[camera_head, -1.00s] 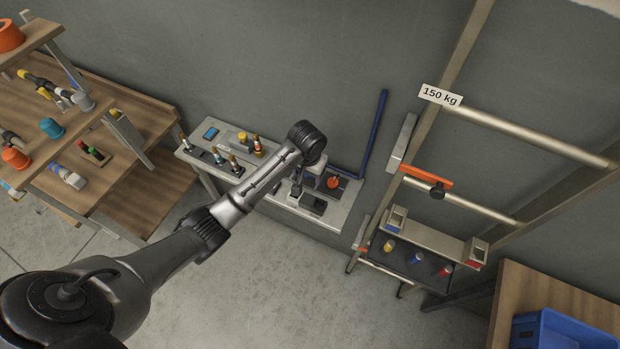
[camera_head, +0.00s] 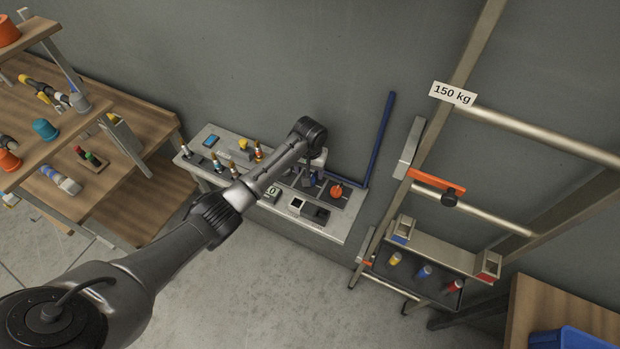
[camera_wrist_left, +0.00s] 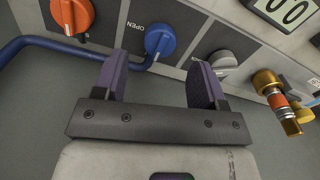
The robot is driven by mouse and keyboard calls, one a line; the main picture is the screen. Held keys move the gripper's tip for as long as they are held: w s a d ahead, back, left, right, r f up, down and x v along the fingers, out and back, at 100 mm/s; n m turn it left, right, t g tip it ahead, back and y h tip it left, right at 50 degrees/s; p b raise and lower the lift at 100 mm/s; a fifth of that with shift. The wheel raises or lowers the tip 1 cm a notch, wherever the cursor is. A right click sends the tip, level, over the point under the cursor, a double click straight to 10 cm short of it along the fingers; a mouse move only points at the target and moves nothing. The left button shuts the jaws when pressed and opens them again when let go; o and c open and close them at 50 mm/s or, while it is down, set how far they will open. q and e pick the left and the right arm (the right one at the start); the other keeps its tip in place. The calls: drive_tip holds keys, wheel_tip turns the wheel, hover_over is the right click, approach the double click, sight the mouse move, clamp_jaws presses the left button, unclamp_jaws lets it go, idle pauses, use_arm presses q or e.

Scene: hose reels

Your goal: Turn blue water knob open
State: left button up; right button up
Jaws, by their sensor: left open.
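The blue knob (camera_wrist_left: 159,41) is on the grey panel in the left wrist view, with the word OPEN beside it. My left gripper (camera_wrist_left: 158,82) is open, its two purple-padded fingers pointing at the panel. The knob lies ahead of the gap between the fingertips, in line with it, and no finger visibly touches it. In the head view my left gripper (camera_head: 312,172) is over the bench panel, partly hidden by its own wrist. I cannot make out the blue knob there. My right gripper is not in view.
An orange knob (camera_wrist_left: 73,14) and a grey knob (camera_wrist_left: 222,61) flank the blue one. A blue pipe (camera_wrist_left: 45,42) runs close by the left finger. A brass fitting (camera_wrist_left: 279,97) stands out at right. A ladder-like rack (camera_head: 462,77) stands right of the bench (camera_head: 342,230).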

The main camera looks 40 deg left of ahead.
use_arm(q)
drive_tip(key=shift+f, duration=2.35)
drive_tip(key=shift+c, duration=0.4)
